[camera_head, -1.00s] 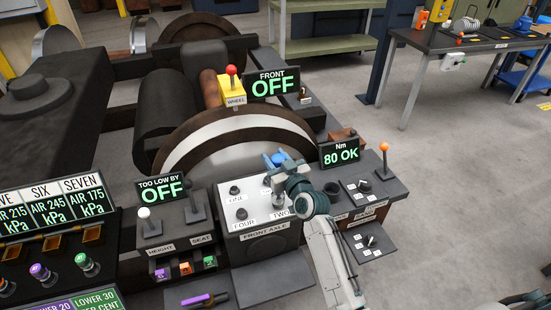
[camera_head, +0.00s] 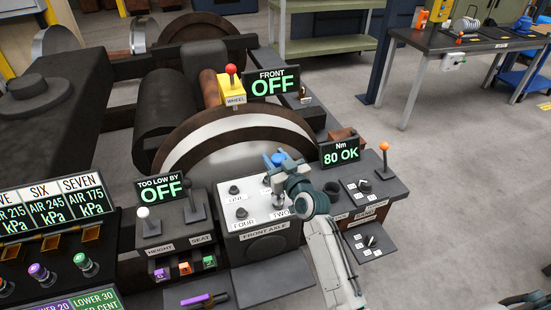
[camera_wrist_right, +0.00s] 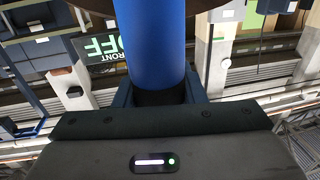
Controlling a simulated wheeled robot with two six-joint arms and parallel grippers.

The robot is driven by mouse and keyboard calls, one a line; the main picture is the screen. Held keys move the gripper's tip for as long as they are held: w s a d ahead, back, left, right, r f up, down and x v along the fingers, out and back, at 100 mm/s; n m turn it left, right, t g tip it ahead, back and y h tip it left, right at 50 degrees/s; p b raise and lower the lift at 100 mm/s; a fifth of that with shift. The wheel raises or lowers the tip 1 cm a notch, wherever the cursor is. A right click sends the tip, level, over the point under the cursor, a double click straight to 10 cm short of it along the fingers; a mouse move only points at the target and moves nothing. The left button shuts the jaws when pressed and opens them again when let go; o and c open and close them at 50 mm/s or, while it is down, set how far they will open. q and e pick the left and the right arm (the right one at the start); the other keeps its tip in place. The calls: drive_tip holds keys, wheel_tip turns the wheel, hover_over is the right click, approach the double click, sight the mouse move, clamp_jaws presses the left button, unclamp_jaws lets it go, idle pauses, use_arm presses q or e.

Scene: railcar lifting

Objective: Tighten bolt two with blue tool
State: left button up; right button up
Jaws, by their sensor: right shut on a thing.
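My right gripper (camera_head: 281,165) is shut on the blue tool (camera_head: 273,158) above the white front axle panel (camera_head: 262,219). In the right wrist view the blue shaft (camera_wrist_right: 152,40) rises from between the jaws. The tool's lower end (camera_head: 279,203) stands by the label TWO (camera_head: 279,213); bolt two is hidden under it, and I cannot tell how firmly they are seated. Other bolts show near ONE (camera_head: 234,189) and FOUR (camera_head: 241,212). The Nm display (camera_head: 340,152) reads 80 OK. My left gripper is not in view.
A side console (camera_head: 372,190) with an orange-knobbed lever (camera_head: 384,148) stands right of the panel. Left are the height and seat levers (camera_head: 170,226). The wheel (camera_head: 235,140) rises behind, with a yellow WHEEL box (camera_head: 234,90) above it. Open floor lies at right.

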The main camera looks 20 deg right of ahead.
drive_tip(key=shift+f+b, duration=1.6)
drive_tip(key=shift+b, duration=0.15)
idle(1.9)
drive_tip(key=shift+r, duration=0.1)
idle(0.9)
drive_tip(key=shift+r+p, duration=2.95)
drive_tip(key=shift+r, duration=0.6)
